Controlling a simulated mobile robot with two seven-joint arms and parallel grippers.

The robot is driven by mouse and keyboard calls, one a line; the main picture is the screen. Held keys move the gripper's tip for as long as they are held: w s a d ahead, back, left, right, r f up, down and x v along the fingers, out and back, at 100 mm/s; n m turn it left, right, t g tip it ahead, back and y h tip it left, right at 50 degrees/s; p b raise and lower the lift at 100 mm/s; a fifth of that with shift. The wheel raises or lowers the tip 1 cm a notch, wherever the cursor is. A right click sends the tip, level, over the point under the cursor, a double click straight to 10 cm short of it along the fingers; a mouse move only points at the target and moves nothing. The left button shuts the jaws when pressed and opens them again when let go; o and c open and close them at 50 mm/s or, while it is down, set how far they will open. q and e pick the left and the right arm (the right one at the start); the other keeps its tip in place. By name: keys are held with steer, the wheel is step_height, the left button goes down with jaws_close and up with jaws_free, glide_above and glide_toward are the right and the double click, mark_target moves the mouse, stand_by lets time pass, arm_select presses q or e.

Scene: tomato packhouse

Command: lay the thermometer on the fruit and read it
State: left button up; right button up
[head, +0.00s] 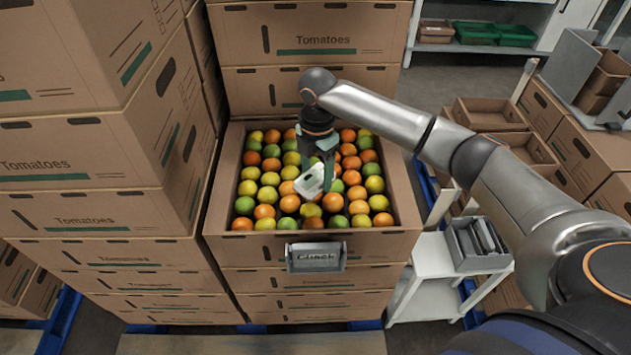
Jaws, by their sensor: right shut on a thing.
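An open carton (403,203) full of orange, green and yellow fruit (266,196) stands at the top of a stack in the middle of the head view. My right arm reaches in from the right, and its gripper (322,172) points down over the fruit. It is shut on a small white thermometer (310,181), held tilted over the middle of the fruit. Whether the thermometer touches the fruit, I cannot tell. Its display is too small to read. My left gripper is not in view.
A grey holder marked "Check" (316,257) hangs on the carton's front. Tall stacks of tomato cartons (85,150) stand close on the left and behind. A white stand (432,290) with a grey bin (477,261) is at right. Empty cartons (487,114) lie farther right.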

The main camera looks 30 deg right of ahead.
mark_target(315, 174)
steer(key=shift+w+f, duration=0.2)
steer(key=shift+f, duration=1.6)
steer(key=shift+f, duration=0.15)
steer(key=o, duration=1.5)
step_height(315, 174, up, 12)
steer(key=shift+r, duration=0.2)
stand_by(1.5)
